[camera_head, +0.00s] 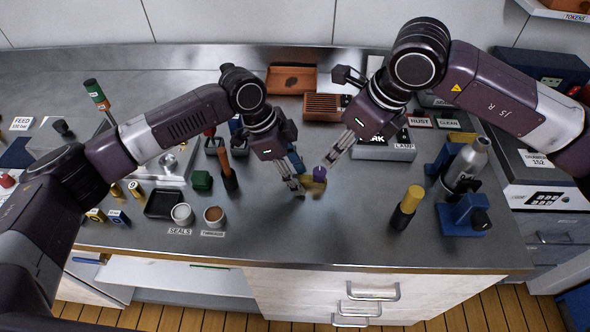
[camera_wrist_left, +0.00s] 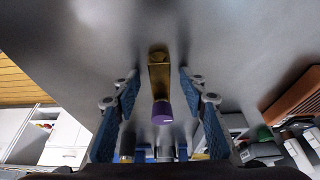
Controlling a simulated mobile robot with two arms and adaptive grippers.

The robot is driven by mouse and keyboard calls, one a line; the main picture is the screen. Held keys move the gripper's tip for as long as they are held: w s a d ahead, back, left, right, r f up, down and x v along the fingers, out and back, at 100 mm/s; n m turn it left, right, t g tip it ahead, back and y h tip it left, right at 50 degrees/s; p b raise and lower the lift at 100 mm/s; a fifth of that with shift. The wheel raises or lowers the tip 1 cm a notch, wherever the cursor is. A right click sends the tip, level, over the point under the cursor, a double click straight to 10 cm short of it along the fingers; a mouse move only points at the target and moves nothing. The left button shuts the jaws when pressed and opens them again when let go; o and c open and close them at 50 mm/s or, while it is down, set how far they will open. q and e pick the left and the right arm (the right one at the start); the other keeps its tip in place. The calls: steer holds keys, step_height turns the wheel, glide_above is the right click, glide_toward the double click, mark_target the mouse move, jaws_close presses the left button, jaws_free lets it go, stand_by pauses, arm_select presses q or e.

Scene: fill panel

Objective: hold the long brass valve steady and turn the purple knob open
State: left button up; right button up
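The long brass valve (camera_head: 313,188) lies on the steel worktop near the middle in the head view, partly hidden by my left gripper. In the left wrist view the brass valve (camera_wrist_left: 159,72) lies between my left fingers, with gaps on both sides. The purple knob (camera_wrist_left: 162,112) is at its end nearer the camera's lower edge; it also shows in the head view (camera_head: 319,173). My left gripper (camera_head: 299,190) is open around the valve. My right gripper (camera_head: 325,166) points down at the purple knob from the upper right; its finger gap is unclear.
A black-and-yellow cylinder (camera_head: 407,208) stands to the right, near a blue clamp stand (camera_head: 464,214). An orange-handled tool (camera_head: 228,168) stands to the left. Two small cups (camera_head: 182,214) and a black tray (camera_head: 163,203) sit at front left. The worktop in front of the valve is clear.

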mark_target(320, 171)
arm_select(q)
jaws_close()
arm_select(e)
steer(key=shift+o, duration=1.4)
steer(key=shift+s+r, duration=0.2)
steer(key=shift+m+t, duration=0.4)
steer(key=shift+m, duration=0.4)
steer(key=x, duration=1)
steer(key=shift+s+a+f, duration=0.1)
steer(key=shift+s+f, duration=0.05)
steer(key=shift+c, duration=0.4)
jaws_close()
